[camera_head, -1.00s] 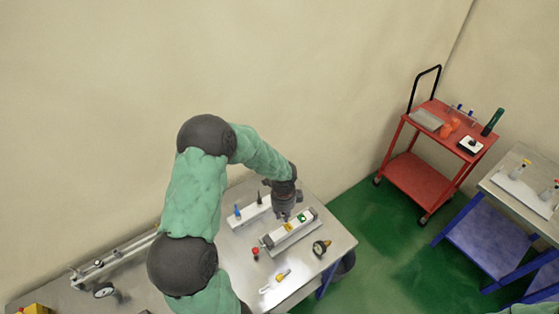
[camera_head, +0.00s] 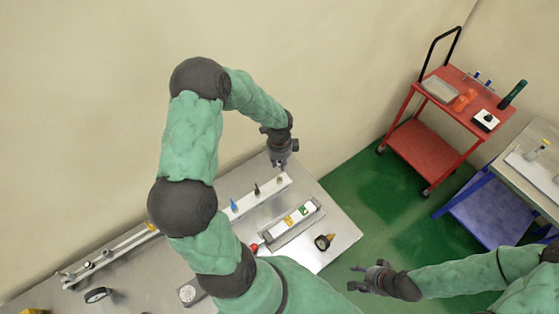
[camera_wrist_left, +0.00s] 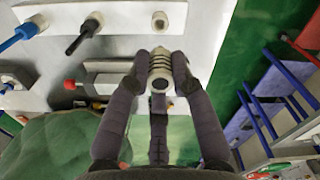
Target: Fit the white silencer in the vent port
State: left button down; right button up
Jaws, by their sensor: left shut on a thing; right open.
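My left gripper (camera_head: 279,163) is over the far right end of a white rail (camera_head: 262,198). In the left wrist view its fingers (camera_wrist_left: 160,62) are shut on a pale ribbed silencer (camera_wrist_left: 160,72), whose dark round end faces the camera. A pale round port (camera_wrist_left: 160,21) is on the rail just beyond the silencer; a gap shows between them in this view. The rail also carries a black fitting (camera_wrist_left: 84,36) and a blue fitting (camera_wrist_left: 27,31). My right gripper (camera_head: 372,279) is open and empty, over the green floor.
A white-and-grey cylinder block (camera_head: 292,224) lies in front of the rail, with a red knob (camera_head: 254,247) by its left end. A gauge (camera_head: 323,241) is at the right. A red trolley (camera_head: 424,153) stands apart, back right.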

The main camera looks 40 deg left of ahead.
pick_arm(q)
jog(key=shift+f+b, duration=0.55)
jog(key=shift+f, duration=0.2)
jog(key=shift+f+b, duration=1.7)
jog(key=shift+f, duration=0.45)
